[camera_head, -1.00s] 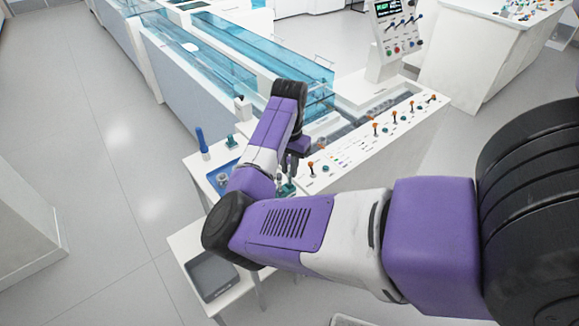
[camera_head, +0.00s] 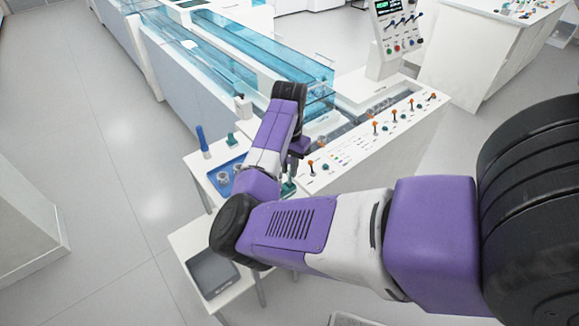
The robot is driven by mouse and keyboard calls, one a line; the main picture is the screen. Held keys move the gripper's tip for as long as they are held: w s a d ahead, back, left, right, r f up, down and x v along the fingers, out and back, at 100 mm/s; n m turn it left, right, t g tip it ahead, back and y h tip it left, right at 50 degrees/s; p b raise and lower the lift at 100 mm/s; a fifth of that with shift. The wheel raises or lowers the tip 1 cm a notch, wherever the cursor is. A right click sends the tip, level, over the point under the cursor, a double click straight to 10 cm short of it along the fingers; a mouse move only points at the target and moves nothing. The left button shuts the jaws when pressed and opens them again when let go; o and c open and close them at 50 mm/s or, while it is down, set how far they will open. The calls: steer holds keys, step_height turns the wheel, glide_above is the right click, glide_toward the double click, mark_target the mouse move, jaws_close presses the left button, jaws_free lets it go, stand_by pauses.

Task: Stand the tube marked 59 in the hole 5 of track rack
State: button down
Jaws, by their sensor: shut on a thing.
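My gripper (camera_head: 289,166) points down at the left end of the white console, partly hidden by my arm. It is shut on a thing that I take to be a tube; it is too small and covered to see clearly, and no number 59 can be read. A small teal piece (camera_head: 288,188) shows just below the gripper; I cannot tell whether they touch. No rack is clearly marked as the track rack, and hole 5 cannot be made out.
The white console (camera_head: 345,158) carries several orange-topped levers. A blue tray (camera_head: 219,187) with grey round pieces lies left of my arm, near a standing blue tube-like object (camera_head: 202,140). A grey bin (camera_head: 209,274) sits lower left. Clear blue tanks (camera_head: 260,50) stand behind.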

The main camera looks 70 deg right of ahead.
mark_target(289, 158)
steer(key=shift+f, duration=0.8)
stand_by(0.4)
steer(key=shift+f+b, duration=0.3)
steer(key=shift+f, duration=0.05)
steer(key=shift+f, duration=0.1)
steer(key=c, duration=1.3)
jaws_free()
steer(key=shift+o, duration=0.2)
steer(key=shift+r+b, duration=0.35)
steer(key=shift+r, duration=3.55)
